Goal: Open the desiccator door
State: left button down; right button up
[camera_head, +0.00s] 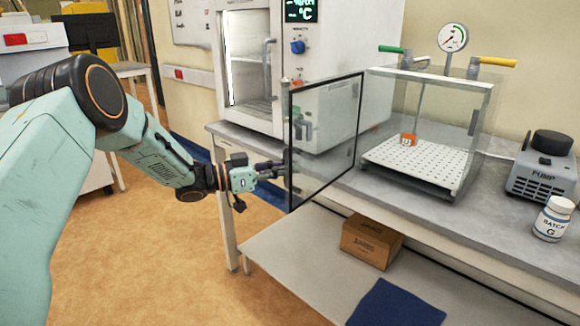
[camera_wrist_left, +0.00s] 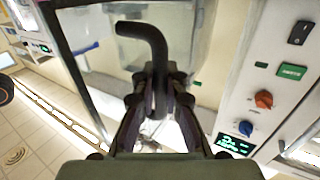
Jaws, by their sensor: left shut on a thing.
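The desiccator (camera_head: 425,135) is a clear box on the bench with a white perforated shelf (camera_head: 420,160) inside. Its glass door (camera_head: 325,140) has a dark frame and stands swung wide out to the left, leaving the front of the box open. My left gripper (camera_head: 277,171) is at the outer edge of the door. In the left wrist view its fingers (camera_wrist_left: 157,100) are shut on a dark bent door handle (camera_wrist_left: 150,40). The handle's grasped part is partly hidden between the fingers. My right gripper is in neither view.
A small orange tag (camera_head: 408,139) is on the perforated shelf. A pump (camera_head: 543,170) and a white bottle (camera_head: 553,218) stand right of the desiccator. An oven-like cabinet (camera_head: 262,70) stands behind the door. A cardboard box (camera_head: 371,242) and blue cloth (camera_head: 395,305) lie on the lower shelf.

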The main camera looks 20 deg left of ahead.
pick_arm(q)
jog(key=shift+a+f, duration=0.15)
jog(key=shift+a, duration=0.1)
dwell(0.3)
jog(key=c, duration=1.5)
grip_release()
jog(key=shift+s+a+r, duration=0.1)
jog(key=shift+r, duration=0.1)
jog(key=shift+o, duration=0.5)
jog(key=shift+w, duration=0.2)
jog(key=v, duration=1.2)
